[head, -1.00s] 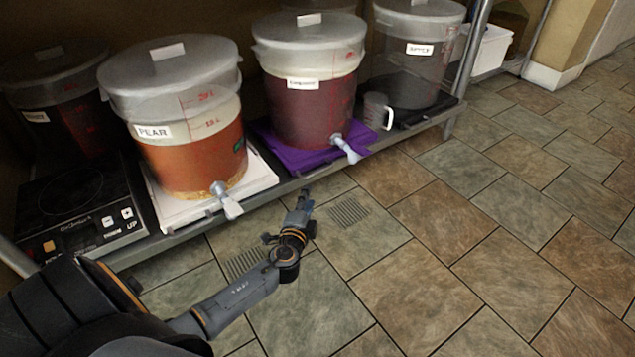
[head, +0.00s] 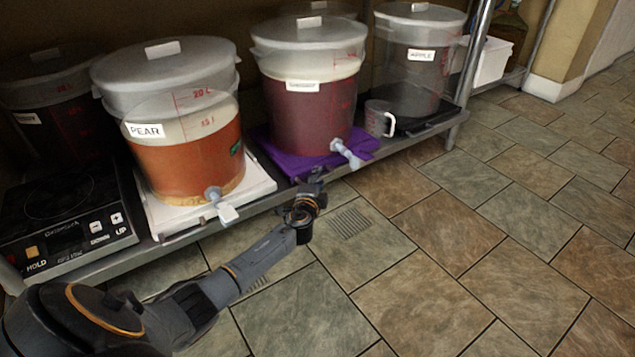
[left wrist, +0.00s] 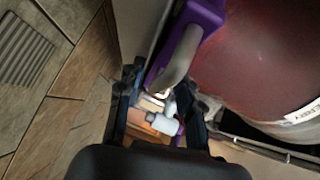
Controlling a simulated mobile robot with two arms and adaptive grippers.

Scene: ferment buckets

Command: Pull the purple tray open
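The purple tray (head: 291,165) lies on the low shelf under the middle bucket (head: 312,115), which holds dark red liquid. The bucket's grey spigot (head: 346,153) hangs over the tray's front edge. My left gripper (head: 314,181) is at that front edge, left of the spigot. In the left wrist view my left gripper (left wrist: 160,100) has its fingers spread apart. I cannot tell whether a finger touches the tray. My right gripper is not in view.
A measuring cup (head: 379,119) and the apple bucket (head: 410,65) stand right. The tiled floor (head: 430,260) in front is clear.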

